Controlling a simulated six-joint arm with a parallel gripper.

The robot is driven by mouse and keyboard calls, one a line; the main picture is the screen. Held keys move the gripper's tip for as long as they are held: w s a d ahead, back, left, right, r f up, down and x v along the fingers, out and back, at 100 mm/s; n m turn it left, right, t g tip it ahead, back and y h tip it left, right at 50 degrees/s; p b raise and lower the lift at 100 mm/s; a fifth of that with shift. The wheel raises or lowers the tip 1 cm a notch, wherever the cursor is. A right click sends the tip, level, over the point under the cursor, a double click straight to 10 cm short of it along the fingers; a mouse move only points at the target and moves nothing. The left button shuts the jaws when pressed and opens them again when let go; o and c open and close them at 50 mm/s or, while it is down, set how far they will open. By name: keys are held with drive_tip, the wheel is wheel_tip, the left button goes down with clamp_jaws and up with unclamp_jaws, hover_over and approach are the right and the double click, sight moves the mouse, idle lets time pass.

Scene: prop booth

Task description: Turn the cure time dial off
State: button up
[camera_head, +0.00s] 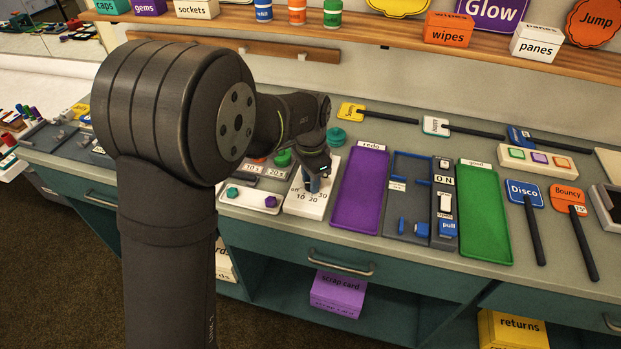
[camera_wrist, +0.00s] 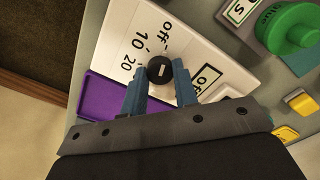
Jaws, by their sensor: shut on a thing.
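The dial (camera_wrist: 160,72) is a black round knob with a short white mark, on a white panel (camera_wrist: 128,25) printed "off", "10" and "20". My gripper (camera_wrist: 160,77) has its blue fingers closed on opposite sides of the knob. Which number the white mark points to I cannot tell. In the head view the white panel (camera_head: 296,206) stands on the bench left of the purple tray, and my gripper (camera_head: 313,182) reaches down onto it, hiding the dial and part of the lettering.
A purple "redo" tray (camera_head: 360,195) lies just right of the panel. A green round knob (camera_wrist: 297,28) is nearby in the wrist view. A shelf (camera_head: 380,36) runs above the bench.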

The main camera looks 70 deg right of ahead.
idle(0.3)
drive_tip(key=o, duration=1)
wheel_tip(320, 180, up, 17)
drive_tip(key=shift+r, duration=0.2)
idle(0.4)
wheel_tip(320, 180, down, 18)
drive_tip(key=shift+r, duration=0.25)
idle(0.3)
drive_tip(key=shift+r, duration=0.1)
